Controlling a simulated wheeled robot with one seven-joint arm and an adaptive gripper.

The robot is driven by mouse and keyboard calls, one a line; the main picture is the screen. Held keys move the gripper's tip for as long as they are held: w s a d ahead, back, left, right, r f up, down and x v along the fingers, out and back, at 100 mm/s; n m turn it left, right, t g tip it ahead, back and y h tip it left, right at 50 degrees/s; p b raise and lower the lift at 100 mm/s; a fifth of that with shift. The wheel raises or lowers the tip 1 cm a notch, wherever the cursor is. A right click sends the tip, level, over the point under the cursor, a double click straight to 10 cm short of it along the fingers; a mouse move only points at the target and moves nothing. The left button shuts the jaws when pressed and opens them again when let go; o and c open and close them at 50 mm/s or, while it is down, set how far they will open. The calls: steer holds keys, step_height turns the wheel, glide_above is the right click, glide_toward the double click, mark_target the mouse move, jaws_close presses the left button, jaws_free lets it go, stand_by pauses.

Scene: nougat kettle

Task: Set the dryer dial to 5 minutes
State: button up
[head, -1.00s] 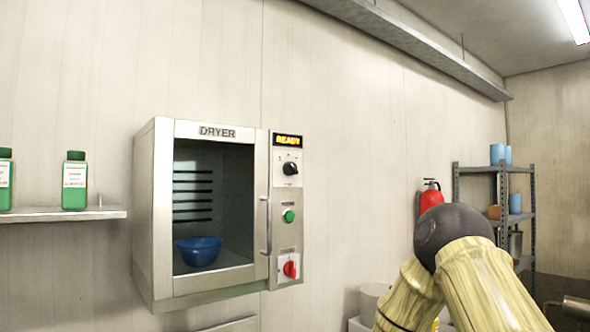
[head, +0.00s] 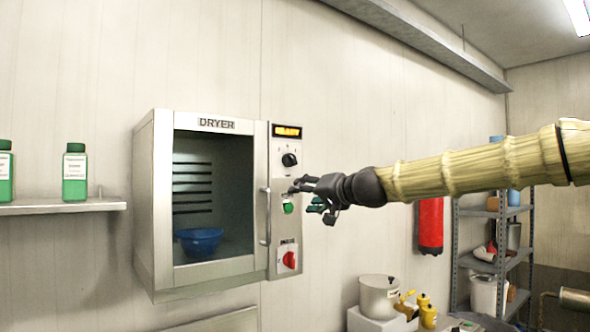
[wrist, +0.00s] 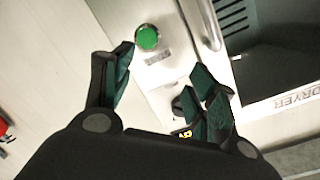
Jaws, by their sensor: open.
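The dryer (head: 145,205) hangs on the wall with its narrow control panel on the right. The black dial (head: 289,160) sits below the lit READY display (head: 288,131); its setting is too small to read. My gripper (head: 303,196) is open and empty, reaching in from the right in front of the panel. It is just below the dial and near the green button (head: 287,208). In the wrist view, the green button (wrist: 148,38) shows clear beyond the spread fingers. The dial is mostly hidden there behind the right-hand fingers. I cannot tell whether any finger touches the panel.
A red switch (head: 289,260) is low on the panel. The vertical door handle (head: 266,215) stands out just left of the panel. A blue bowl (head: 199,242) sits inside the dryer. A shelf (head: 60,207) with green bottles is at left; a pot (head: 379,296) stands below.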

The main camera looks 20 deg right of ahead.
steer(key=t, duration=0.1)
glide_toward(294, 159)
steer(key=shift+y, duration=0.4)
steer(key=shift+d+f+b+x, duration=0.15)
steer(key=shift+b+x, duration=0.4)
steer(key=shift+x, duration=1.9)
steer(key=shift+d+f+b+x, duration=0.1)
steer(key=shift+b+x, duration=0.4)
steer(key=shift+x, duration=1.95)
steer(key=shift+w, duration=0.1)
steer(key=shift+r, duration=0.1)
steer(key=c, duration=1.1)
